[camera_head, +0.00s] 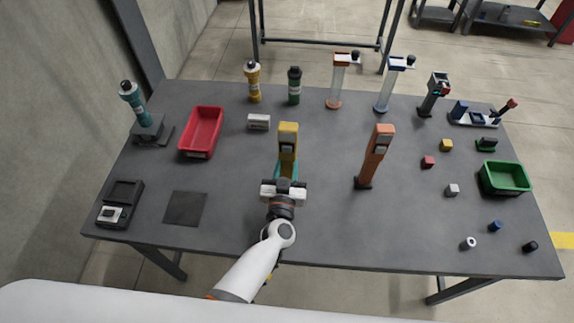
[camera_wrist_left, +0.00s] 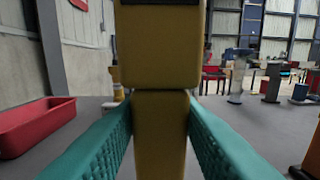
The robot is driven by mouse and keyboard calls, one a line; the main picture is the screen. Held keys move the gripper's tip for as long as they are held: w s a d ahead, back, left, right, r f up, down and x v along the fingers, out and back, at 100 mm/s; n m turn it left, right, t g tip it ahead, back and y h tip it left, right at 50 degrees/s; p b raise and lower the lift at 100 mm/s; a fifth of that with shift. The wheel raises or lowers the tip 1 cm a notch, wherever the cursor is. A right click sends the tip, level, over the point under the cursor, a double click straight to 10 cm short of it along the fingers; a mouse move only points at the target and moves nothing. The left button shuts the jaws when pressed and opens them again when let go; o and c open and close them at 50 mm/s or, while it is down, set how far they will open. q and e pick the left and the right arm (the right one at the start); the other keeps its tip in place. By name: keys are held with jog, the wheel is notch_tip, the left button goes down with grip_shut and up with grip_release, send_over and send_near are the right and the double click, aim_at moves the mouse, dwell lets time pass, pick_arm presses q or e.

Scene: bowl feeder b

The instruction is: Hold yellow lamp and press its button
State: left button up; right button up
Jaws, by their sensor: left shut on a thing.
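The yellow lamp (camera_head: 288,136) stands upright near the middle of the table, with a grey patch on the front of its head. My left gripper (camera_head: 287,176) reaches it from the front edge and is shut around its lower body. In the left wrist view the lamp (camera_wrist_left: 160,50) fills the middle, and the teal fingers of my left gripper (camera_wrist_left: 160,130) press on both sides of its narrower stem, just below the wider head. The lamp's base is hidden behind the gripper. I cannot make out the button clearly. My right gripper is not in view.
An orange lamp (camera_head: 379,147) stands upright to the right. A red bin (camera_head: 219,132) is to the left, and a small white box (camera_head: 259,122) lies behind the yellow lamp. A dark square mat (camera_head: 185,208) lies left of my arm.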

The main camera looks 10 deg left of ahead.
pick_arm(q)
jog(key=shift+f+b, duration=0.5)
jog(key=shift+f, duration=0.15)
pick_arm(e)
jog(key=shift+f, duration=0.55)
pick_arm(q)
jog(key=shift+f, duration=0.15)
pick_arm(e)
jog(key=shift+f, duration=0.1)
pick_arm(q)
jog(key=o, duration=0.5)
grip_shut()
jog(key=shift+f, duration=0.1)
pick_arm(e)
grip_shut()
pick_arm(q)
jog(key=shift+s, duration=0.1)
